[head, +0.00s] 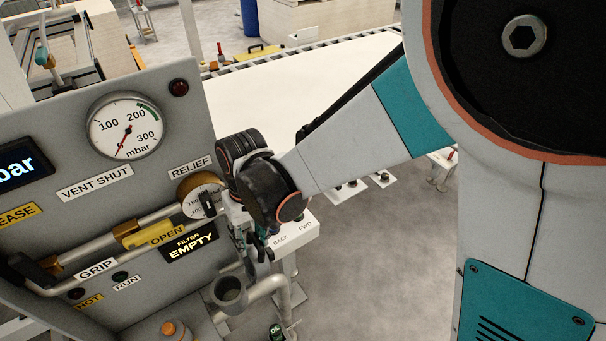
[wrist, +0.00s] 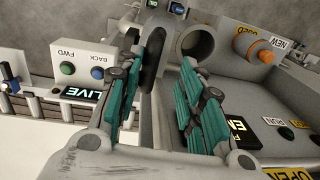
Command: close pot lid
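The pot (head: 229,296) is a short grey cylinder low on the front of the grey panel, and its round mouth is open. In the wrist view the pot (wrist: 196,43) shows its dark opening just beyond my fingers. A dark round disc (wrist: 154,55), which looks like the lid, stands nearly edge-on beside the mouth, not over it. My gripper (wrist: 164,52) has its teal fingers apart, with the disc between them near the left finger; I cannot tell whether they touch. In the head view my gripper (head: 256,243) hangs just above the pot, and the lid cannot be made out.
The grey panel (head: 60,135) carries a gauge (head: 127,126), a relief knob (head: 202,196), pipes and a yellow OPEN handle (head: 148,234) close to my gripper. A BACK/FWD button box (head: 291,238) stands right beside it. Clear floor (head: 375,255) lies right of the box.

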